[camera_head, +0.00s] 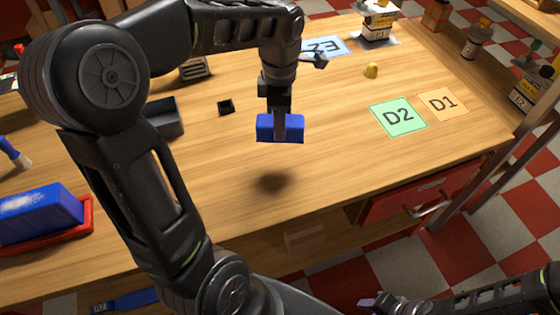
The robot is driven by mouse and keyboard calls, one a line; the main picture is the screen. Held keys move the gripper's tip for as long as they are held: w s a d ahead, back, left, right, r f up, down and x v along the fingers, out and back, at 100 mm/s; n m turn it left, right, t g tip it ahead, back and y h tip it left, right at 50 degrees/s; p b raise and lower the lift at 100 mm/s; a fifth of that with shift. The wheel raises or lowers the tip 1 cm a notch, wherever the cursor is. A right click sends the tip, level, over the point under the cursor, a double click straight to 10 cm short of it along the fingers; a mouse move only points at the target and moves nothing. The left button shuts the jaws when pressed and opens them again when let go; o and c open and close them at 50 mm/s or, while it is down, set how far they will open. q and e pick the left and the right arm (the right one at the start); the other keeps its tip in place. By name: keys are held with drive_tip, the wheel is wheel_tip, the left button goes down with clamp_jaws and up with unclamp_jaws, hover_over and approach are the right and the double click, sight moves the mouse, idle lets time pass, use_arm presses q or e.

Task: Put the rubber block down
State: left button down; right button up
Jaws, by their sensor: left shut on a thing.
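The rubber block (265,128), a small blue block, is held in my left gripper (281,128). The gripper points down and is shut on it, with one dark finger crossing the block's near face. The block hangs above the wooden table (330,160), and a dark shadow lies on the wood below it. Part of my right arm shows at the bottom right; its gripper (372,302) is only partly seen at the lower edge, and I cannot tell its opening.
A green D2 card (398,116) and an orange D1 card (442,104) lie on the right. A yellow piece (371,70) and a blue card (328,46) are farther back. A grey bin (165,117) and a small black box (226,107) stand left. A red tray (88,222) holds a larger blue block.

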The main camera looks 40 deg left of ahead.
use_arm(q)
drive_tip(key=shift+d, duration=0.1)
drive_tip(key=shift+f, duration=0.5)
wheel_tip(320, 180, down, 5)
drive_tip(key=shift+f, duration=0.15)
drive_tip(key=shift+f, duration=0.1)
wheel_tip(320, 180, down, 3)
drive_tip(key=shift+f, duration=0.3)
